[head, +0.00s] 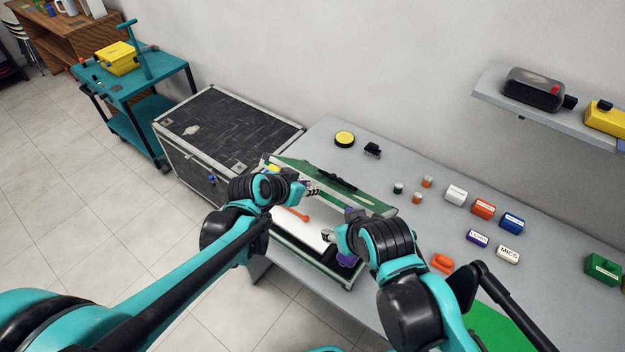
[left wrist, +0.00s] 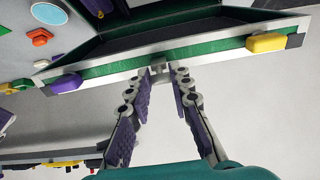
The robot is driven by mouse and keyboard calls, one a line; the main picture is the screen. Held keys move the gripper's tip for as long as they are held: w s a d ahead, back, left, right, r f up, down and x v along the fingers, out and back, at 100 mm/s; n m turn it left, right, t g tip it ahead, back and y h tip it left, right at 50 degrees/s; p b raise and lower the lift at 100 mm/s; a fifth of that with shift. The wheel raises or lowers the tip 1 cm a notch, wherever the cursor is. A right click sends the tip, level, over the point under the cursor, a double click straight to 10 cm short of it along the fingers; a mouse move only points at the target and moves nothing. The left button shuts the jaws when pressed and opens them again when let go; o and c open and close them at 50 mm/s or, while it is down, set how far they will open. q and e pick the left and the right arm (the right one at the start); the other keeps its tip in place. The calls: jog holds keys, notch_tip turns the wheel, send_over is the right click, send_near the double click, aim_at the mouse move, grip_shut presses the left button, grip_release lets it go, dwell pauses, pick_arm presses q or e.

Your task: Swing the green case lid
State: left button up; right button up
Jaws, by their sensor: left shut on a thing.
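The green case stands open on the grey table, its base rim (head: 312,260) at the front and its green lid (head: 380,203) raised behind. In the left wrist view the lid's green edge (left wrist: 200,58) carries a purple latch (left wrist: 66,83) and a yellow latch (left wrist: 266,42). My left gripper (head: 313,190) is at the lid's edge. In the left wrist view its fingertips (left wrist: 167,75) close around a small grey tab (left wrist: 159,66) on that edge, between the latches. My right gripper (head: 328,237) is over the case's right part; its fingers are too small and covered to read.
A black chest (head: 225,125) stands left of the table. To the right are several small labelled boxes, including an orange one (head: 483,208). A yellow round tin (head: 344,139) lies behind the case. A wall shelf (head: 490,85) hangs at upper right.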

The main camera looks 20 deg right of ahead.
pick_arm(q)
jog(key=shift+s+a+f+b, duration=0.5)
jog(key=shift+s+a+f, duration=0.2)
jog(key=shift+a+f, duration=0.2)
jog(key=s+a+f+b, duration=0.3)
jog(key=a+f+b, duration=0.1)
jog(key=f+b, duration=0.2)
jog(key=shift+s+a+f, duration=0.25)
jog(key=shift+s+f, duration=0.05)
jog(key=shift+f, duration=0.5)
